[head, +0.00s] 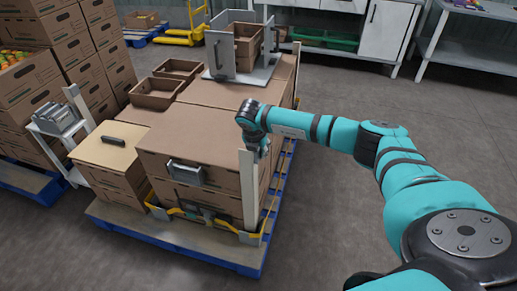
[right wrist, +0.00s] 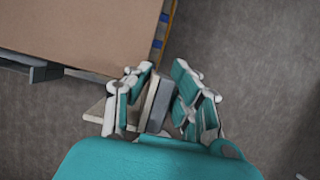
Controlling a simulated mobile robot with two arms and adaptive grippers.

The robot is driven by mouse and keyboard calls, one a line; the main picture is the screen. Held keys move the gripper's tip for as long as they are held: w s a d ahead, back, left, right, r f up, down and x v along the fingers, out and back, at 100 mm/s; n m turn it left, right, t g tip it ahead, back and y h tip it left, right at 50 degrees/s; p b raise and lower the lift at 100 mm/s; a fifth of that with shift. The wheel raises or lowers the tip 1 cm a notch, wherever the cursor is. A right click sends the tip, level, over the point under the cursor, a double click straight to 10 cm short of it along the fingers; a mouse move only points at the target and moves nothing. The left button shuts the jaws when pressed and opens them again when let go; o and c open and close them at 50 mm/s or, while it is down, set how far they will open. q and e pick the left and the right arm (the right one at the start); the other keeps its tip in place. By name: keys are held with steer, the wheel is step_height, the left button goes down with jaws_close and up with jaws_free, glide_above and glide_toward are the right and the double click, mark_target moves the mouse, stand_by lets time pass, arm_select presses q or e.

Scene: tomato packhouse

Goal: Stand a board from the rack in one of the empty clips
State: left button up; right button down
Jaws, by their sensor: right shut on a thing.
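A long pale board (head: 250,188) stands upright at the front right corner of the carton stack. My right gripper (head: 256,148) is at its upper end. In the right wrist view the gripper (right wrist: 168,95) is shut on the board's grey grip (right wrist: 156,104), with a pale part of the board (right wrist: 96,108) to its left. The board's lower end is near a grey clip (head: 250,238) on the yellow strap; I cannot tell whether it sits inside. Another grey clip (head: 158,213) shows at the front left, without a board. A second pale board (head: 79,112) stands at the left. My left gripper is not in view.
The cartons (head: 200,130) stand on a blue pallet (head: 225,259). A small stand (head: 58,128) with grey pieces is at the left, beside tall carton stacks (head: 65,55). Open trays (head: 152,94) lie on top. The floor (head: 330,220) at the right is clear.

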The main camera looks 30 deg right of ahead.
steer(key=shift+f, duration=0.2)
stand_by(0.3)
steer(key=shift+f+b, duration=0.5)
steer(key=shift+b, duration=0.1)
steer(key=shift+f+b, duration=0.55)
steer(key=shift+f, duration=0.15)
steer(key=shift+f+b, duration=0.45)
steer(key=shift+f, duration=0.1)
steer(key=c, duration=1.1)
jaws_free()
